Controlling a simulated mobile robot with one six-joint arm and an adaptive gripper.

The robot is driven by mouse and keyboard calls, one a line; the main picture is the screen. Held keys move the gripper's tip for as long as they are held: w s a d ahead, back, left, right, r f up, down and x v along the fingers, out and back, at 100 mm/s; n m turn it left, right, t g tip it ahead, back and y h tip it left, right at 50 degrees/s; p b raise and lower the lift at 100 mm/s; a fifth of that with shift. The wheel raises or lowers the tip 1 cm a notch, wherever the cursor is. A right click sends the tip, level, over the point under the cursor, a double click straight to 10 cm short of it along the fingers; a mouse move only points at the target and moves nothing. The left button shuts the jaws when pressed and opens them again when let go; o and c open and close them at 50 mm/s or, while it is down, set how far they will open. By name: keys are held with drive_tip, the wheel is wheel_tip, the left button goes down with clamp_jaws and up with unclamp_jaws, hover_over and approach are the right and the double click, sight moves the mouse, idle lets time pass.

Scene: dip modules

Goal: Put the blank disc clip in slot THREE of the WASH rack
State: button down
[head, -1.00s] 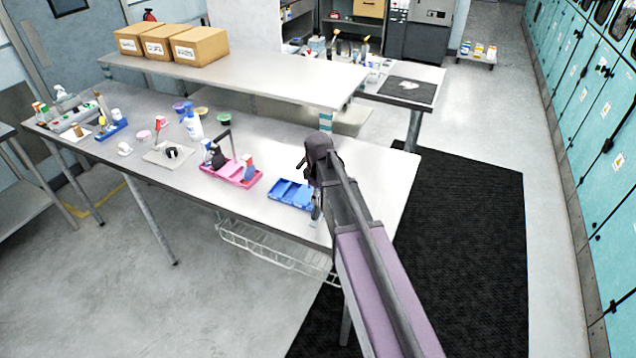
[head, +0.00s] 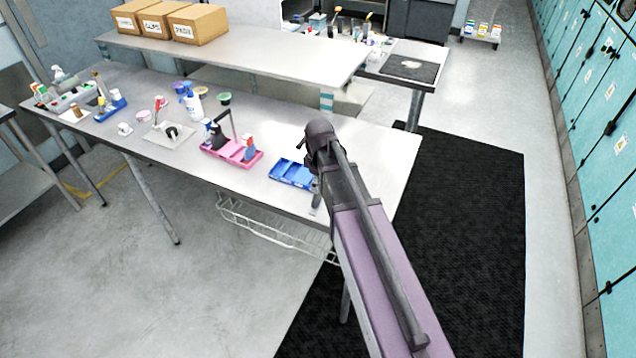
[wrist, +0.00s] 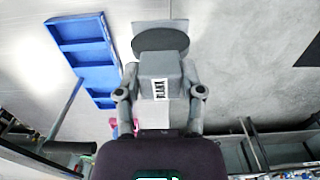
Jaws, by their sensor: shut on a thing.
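My gripper (wrist: 157,78) is shut on a grey clip (wrist: 160,88) with a white label that seems to read BLANK, partly blurred. A dark round disc (wrist: 160,42) and a pale square plate show at the clip's far end. A blue rack (wrist: 85,50) with several compartments that look empty lies to the left of the clip, apart from it. In the head view the blue rack (head: 291,173) is on the table, left of my gripper (head: 316,198). No rack name or slot number is legible.
The steel table (head: 350,160) is bare behind and right of the blue rack. A raised shelf (head: 240,58) with cardboard boxes (head: 197,24) runs along the back. Bottles and tubs (head: 195,103) stand to the left. A dark mat (head: 465,220) lies on the floor at the right.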

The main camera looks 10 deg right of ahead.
drive_tip(key=shift+f, duration=0.1)
drive_tip(key=b, duration=0.4)
hover_over(319, 205)
wheel_tip(319, 205, down, 4)
drive_tip(key=shift+f, duration=0.1)
idle(0.4)
